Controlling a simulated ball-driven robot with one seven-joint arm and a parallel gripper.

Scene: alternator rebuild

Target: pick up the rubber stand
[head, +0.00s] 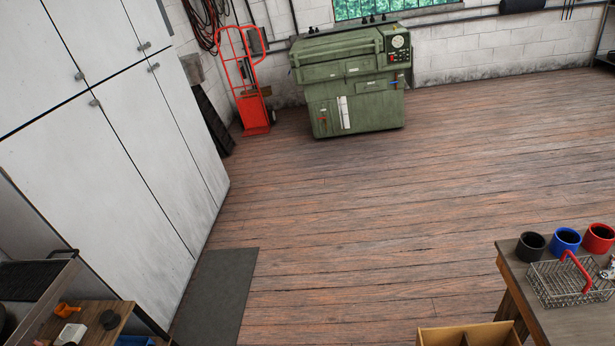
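I cannot pick out the rubber stand with certainty. A small black round piece (110,320) lies on a wooden worktop (92,335) at the lower left, and it may be the stand, but it is too small to tell. An orange item (66,310) and a whitish block (70,334) lie to its left. A black cup-shaped holder (531,246) stands on the right table beside a blue one (566,241) and a red one (598,238). My gripper is not in view.
A wire basket (570,283) with a red handle sits on the right wooden table (512,257). A wooden box (470,335) is at the bottom. White cabinets (110,150) line the left; a green machine (352,85) and red hand truck (245,85) stand behind. The middle floor is clear.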

